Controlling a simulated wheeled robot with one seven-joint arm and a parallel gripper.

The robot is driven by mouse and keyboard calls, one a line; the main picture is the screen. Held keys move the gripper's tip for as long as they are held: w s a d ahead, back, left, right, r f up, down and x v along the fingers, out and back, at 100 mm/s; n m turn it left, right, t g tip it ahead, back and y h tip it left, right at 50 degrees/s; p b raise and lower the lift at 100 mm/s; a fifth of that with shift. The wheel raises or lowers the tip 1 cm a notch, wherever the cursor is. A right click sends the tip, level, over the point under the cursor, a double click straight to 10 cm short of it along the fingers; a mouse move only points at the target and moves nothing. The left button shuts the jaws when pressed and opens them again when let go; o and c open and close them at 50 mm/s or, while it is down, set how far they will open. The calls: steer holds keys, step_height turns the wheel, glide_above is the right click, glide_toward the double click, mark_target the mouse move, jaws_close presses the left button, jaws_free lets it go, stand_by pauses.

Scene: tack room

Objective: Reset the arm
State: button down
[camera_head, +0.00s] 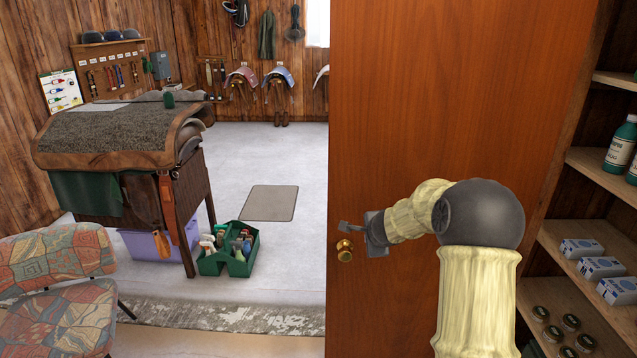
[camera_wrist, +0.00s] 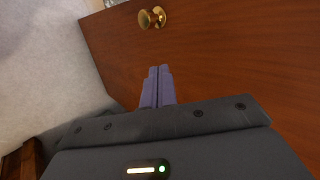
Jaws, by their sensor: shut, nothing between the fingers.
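My gripper (camera_head: 345,229) is at the end of my arm, in front of the brown wooden door in the head view. The wrist view shows its two fingers (camera_wrist: 157,88) pressed together with nothing between them. The brass door knob (camera_head: 344,250) is just below the fingers in the head view. In the wrist view the knob (camera_wrist: 153,18) lies beyond the fingertips, apart from them. The door (camera_head: 420,90) stands at the right of an opening into the room. The door also fills the right of the wrist view (camera_wrist: 230,55).
Shelves (camera_head: 588,160) with bottles, boxes and jars stand close on the right. A patterned chair (camera_head: 55,262) is at the left. Beyond it are a saddle-pad-covered stand (camera_head: 110,135) and a green caddy (camera_head: 238,268). The grey floor (camera_head: 290,165) past the opening has free room.

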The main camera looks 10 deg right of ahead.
steer(key=s+a+n+g+y, duration=0.1)
steer(key=s+a+n, duration=0.4)
steer(key=s, duration=0.3)
steer(key=s+a+n+g+y, duration=0.1)
steer(key=s+a+n+g, duration=0.1)
steer(key=s+a+n, duration=0.45)
steer(key=s+f+n+g, duration=0.1)
steer(key=s+n, duration=0.1)
steer(key=s, duration=0.4)
steer(key=s+d+f+n+g+h, duration=0.1)
steer(key=s+n, duration=0.1)
steer(key=s, duration=0.5)
steer(key=s+d+n+g, duration=0.1)
steer(key=s+n, duration=0.2)
steer(key=s, duration=0.4)
steer(key=shift+s+f+g, duration=0.2)
steer(key=shift+f+g, duration=0.2)
